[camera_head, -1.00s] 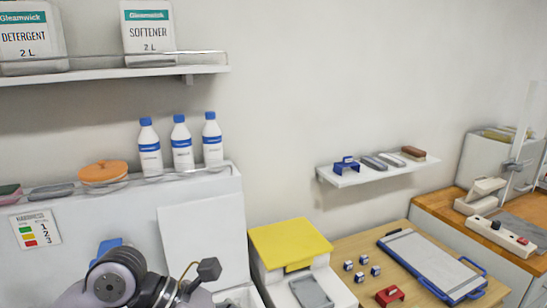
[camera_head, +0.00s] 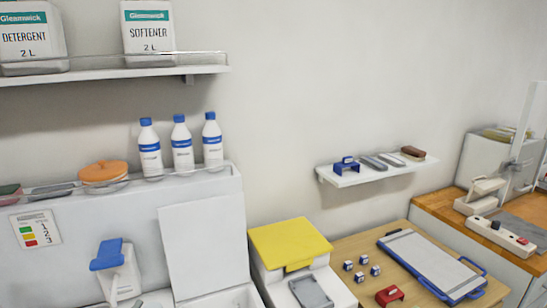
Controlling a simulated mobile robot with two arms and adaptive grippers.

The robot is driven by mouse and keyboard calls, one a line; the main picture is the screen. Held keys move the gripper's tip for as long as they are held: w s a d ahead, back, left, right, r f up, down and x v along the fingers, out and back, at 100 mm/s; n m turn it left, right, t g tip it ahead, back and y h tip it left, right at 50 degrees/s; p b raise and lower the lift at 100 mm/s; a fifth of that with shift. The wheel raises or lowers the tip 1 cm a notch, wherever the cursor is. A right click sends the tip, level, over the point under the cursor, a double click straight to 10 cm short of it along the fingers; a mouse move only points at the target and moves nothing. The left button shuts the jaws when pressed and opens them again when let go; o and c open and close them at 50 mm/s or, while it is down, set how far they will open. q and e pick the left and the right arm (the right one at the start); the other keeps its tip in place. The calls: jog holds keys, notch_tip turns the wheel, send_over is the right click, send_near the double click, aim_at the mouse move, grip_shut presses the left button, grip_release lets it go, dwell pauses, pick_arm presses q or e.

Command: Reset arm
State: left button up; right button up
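No arm or gripper of mine shows in the camera head view now. The white machine panel (camera_head: 75,235) at the left is uncovered, with a blue-topped lever (camera_head: 108,254) in front of it. An upright white lid (camera_head: 205,245) stands to the right of the lever. A white bin with a yellow lid (camera_head: 290,243) stands beside it, with a grey tray (camera_head: 310,291) at its front.
A wooden table (camera_head: 350,248) holds a clipboard (camera_head: 432,262), several small cubes (camera_head: 361,277) and a red block (camera_head: 389,296). Bottles (camera_head: 182,148) stand on the machine's ledge. A wall shelf (camera_head: 375,173) and an upper shelf (camera_head: 120,73) hold more items.

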pick_arm(q)
jog(key=s+f+n+g, duration=0.4)
jog(key=s+f+g, duration=0.8)
jog(key=s+f, duration=0.9)
notch_tip(320, 180, down, 27)
jog(key=s+g+b, duration=0.1)
jog(key=b, duration=0.4)
jog(key=s+a+f+b, duration=0.1)
jog(key=s+f+b, duration=0.1)
jog(key=s+f, duration=0.7)
jog(key=s+a+f+g+b, duration=0.1)
jog(key=s+f+b, duration=0.2)
jog(key=s+f, duration=0.5)
notch_tip(320, 180, down, 6)
jog(key=shift+s+a+f+m+g+h, duration=0.2)
jog(key=shift+s+a+m+g+h, duration=0.1)
jog(key=shift+s, duration=0.05)
